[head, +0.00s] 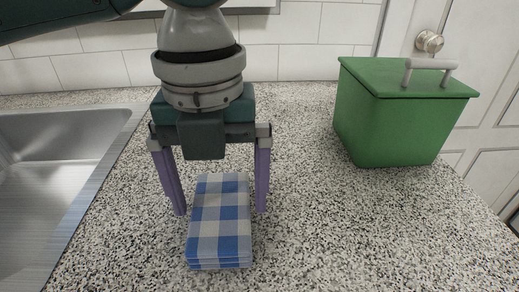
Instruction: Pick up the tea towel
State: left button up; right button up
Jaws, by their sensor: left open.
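The tea towel (220,225) is a folded blue, white and grey checked cloth. It lies flat on the speckled counter (330,235) in the lower middle of the head view. My left gripper (222,212) points down over the towel, its two purple fingers apart. One finger is at the left side of the towel's far part and the other at its right side. I see gaps between the fingers and the cloth, and nothing is held. Whether the fingertips touch the counter I cannot tell. My right gripper is not in view.
A green lidded bin (395,120) with a grey handle stands at the back right of the counter. A steel sink (60,165) is set in at the left. White tiles (290,45) run behind. The counter between towel and bin is clear.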

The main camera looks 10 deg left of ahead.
pick_arm(q)
notch_tip(320, 180, down, 2)
jog(key=shift+f, duration=0.1)
jog(key=c, duration=1.1)
jog(key=shift+c, duration=0.2)
